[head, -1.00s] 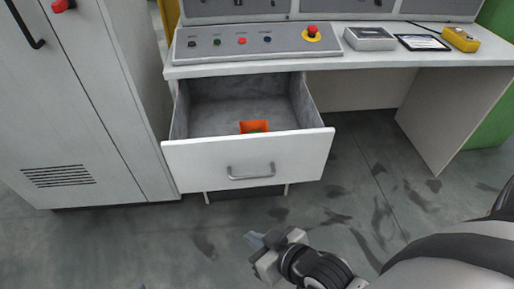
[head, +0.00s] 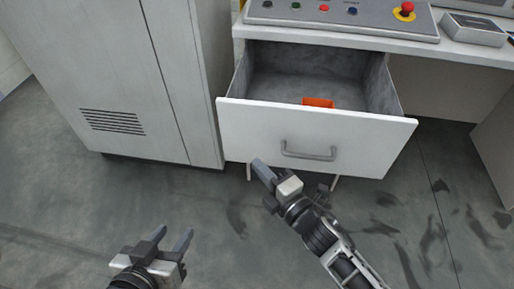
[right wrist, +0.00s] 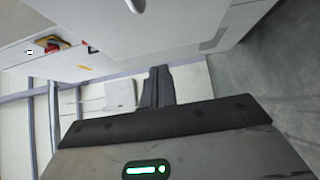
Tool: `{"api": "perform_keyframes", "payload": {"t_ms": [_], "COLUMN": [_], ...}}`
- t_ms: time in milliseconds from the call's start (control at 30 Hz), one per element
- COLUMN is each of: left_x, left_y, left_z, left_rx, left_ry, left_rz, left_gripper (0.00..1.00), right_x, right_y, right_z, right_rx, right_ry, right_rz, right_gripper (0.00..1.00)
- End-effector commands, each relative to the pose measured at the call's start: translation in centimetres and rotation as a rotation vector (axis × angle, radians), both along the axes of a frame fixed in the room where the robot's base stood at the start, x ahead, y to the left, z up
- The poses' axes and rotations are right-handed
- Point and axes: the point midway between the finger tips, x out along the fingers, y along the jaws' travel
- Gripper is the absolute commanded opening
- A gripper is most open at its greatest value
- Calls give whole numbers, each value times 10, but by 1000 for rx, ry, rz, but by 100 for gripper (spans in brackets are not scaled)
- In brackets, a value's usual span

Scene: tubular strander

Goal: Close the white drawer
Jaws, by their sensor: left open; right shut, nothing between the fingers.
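The white drawer (head: 250,128) is pulled out under the desk in the head view. Its grey bar handle (head: 308,154) is on the front panel. An orange box (head: 318,102) lies inside, partly hidden by the front panel. My right gripper (head: 260,167) is shut and empty, its tips overlapping the lower left edge of the drawer front in the picture. I cannot tell if they touch it. In the right wrist view its dark fingers (right wrist: 157,88) are together, with a pale panel above. My left gripper (head: 172,243) is open and empty at lower left, away from the drawer.
A tall grey cabinet (head: 125,60) with a vent stands close on the drawer's left. The desk has a control panel (head: 340,14) with buttons and a red emergency stop (head: 406,9). The floor (head: 70,200) in front is clear.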

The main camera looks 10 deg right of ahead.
Motion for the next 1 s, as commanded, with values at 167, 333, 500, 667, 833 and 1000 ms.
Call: {"api": "perform_keyframes", "payload": {"t_ms": [167, 333, 500, 667, 833, 1000], "left_x": [0, 0, 1, 1, 1, 1], "left_y": [0, 0, 0, 0, 0, 0], "left_z": [-2, -2, -1, 0, 0, -1], "left_rx": [1, 1, 1, 1, 0, 0], "left_ry": [-1, -1, -4, -6, -6, -6], "left_rz": [1, 1, 0, 1, 0, 0], "left_gripper": [43, 43, 43, 43, 43, 43], "right_x": [33, 55, 63, 64, 64, 68], "right_y": [14, 6, 3, 3, 3, -4], "right_z": [0, 0, 0, 0, 0, 0], "right_rx": [0, 0, 3, 4, 3, 2], "right_ry": [-1, 1, 3, 3, 3, 2], "right_rz": [-1, -1, -1, -1, -1, -11], "right_gripper": [0, 0, 0, 0, 0, 0]}}
